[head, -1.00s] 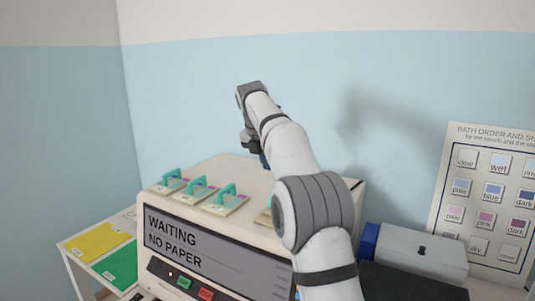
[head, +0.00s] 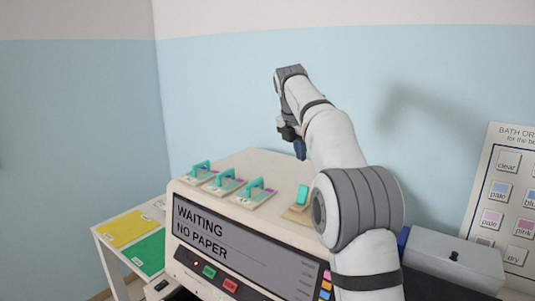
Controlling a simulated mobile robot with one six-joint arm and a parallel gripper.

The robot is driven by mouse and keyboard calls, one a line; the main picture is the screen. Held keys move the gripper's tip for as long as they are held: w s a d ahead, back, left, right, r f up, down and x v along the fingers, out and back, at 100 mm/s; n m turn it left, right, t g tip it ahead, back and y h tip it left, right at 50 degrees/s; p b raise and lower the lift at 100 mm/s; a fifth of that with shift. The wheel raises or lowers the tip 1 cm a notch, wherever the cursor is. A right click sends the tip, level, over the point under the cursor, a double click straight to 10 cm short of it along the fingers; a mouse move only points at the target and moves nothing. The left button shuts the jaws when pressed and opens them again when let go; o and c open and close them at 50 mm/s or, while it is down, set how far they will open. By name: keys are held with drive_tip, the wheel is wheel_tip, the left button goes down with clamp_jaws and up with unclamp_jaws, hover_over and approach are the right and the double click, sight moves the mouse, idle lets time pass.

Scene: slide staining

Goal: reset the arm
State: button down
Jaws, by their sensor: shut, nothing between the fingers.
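My gripper (head: 293,141) hangs at the end of my raised arm, above and behind the top of the machine in the head view. It is small and partly hidden by my own arm; it is shut with nothing in it. My arm reaches up from the lower right, bends at the grey joint and runs toward the upper left.
The machine (head: 245,262) reads "WAITING NO PAPER". Several plates with teal handles (head: 228,180) stand on its top. Yellow (head: 127,229) and green (head: 146,252) sheets lie at left. A grey box (head: 455,262) and a colour chart (head: 510,200) are at right.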

drive_tip(key=s+f+m+b, duration=0.2)
drive_tip(key=s+f+m, duration=0.6)
drive_tip(key=s, duration=0.5)
drive_tip(key=s+d+f+m+y+b, duration=0.1)
drive_tip(key=s+f+m+b, duration=0.1)
drive_tip(key=s+f+m, duration=0.7)
drive_tip(key=s+f+m+y+b, duration=0.1)
drive_tip(key=s+f+m+b, duration=0.2)
drive_tip(key=s+f+m, duration=0.5)
drive_tip(key=s+f, duration=0.1)
drive_tip(key=s, duration=0.9)
drive_tip(key=shift+s+d+f+m, duration=0.2)
drive_tip(key=shift+d+f+m, duration=0.1)
drive_tip(key=shift+f+m, duration=0.1)
